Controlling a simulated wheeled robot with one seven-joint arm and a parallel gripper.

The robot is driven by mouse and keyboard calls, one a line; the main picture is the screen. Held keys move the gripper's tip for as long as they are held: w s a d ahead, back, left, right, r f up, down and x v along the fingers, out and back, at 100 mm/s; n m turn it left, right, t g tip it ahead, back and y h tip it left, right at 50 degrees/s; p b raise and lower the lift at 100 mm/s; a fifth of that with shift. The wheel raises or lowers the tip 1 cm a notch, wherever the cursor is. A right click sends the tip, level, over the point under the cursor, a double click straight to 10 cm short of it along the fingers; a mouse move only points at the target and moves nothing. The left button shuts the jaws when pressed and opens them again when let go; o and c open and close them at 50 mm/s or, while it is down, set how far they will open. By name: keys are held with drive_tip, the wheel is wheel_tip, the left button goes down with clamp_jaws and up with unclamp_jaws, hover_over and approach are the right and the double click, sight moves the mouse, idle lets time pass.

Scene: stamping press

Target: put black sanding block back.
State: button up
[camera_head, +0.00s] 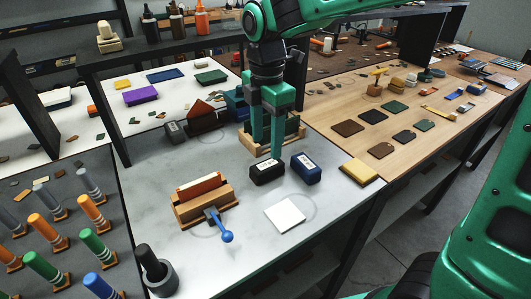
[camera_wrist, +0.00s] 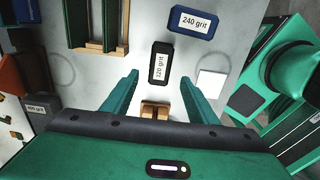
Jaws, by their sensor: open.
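The black sanding block (camera_head: 267,172) lies on the pale work table, and its label reads 220 grit in the wrist view (camera_wrist: 155,78). A blue block (camera_head: 306,169) labelled 240 grit lies close beside it, with a gap; it also shows in the wrist view (camera_wrist: 191,23). My gripper (camera_head: 267,152) is open and empty, pointing down just behind and above the black block in the head view. In the wrist view the black block shows between and slightly beyond my fingertips (camera_wrist: 161,73). I cannot tell the exact height of the fingertips above it.
A wooden rack (camera_head: 249,140) stands behind my fingers, partly hidden; its rails show in the wrist view (camera_wrist: 91,46). A wooden holder (camera_head: 204,208) with a blue-knobbed lever (camera_head: 226,236) stands front left. A white square (camera_head: 290,215) and a yellow block (camera_head: 358,172) lie nearby.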

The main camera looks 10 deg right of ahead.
drive_tip(key=shift+r, duration=2.4)
drive_tip(key=s+d+f+m, duration=0.2)
drive_tip(key=s+d+m, duration=0.2)
drive_tip(key=d+m, duration=0.45)
drive_tip(key=s+d+f+m, duration=0.1)
drive_tip(key=s+d+m, duration=0.35)
drive_tip(key=d, duration=0.75)
drive_tip(key=s+d+f+m, duration=0.3)
drive_tip(key=s+d+m, duration=0.2)
drive_tip(key=s+m, duration=0.2)
drive_tip(key=s+d+f+m, duration=0.4)
drive_tip(key=s+d+m, duration=0.2)
drive_tip(key=m, duration=0.3)
drive_tip(key=shift+s, duration=0.55)
drive_tip(key=shift+w+f, duration=0.2)
drive_tip(key=shift+w, duration=0.45)
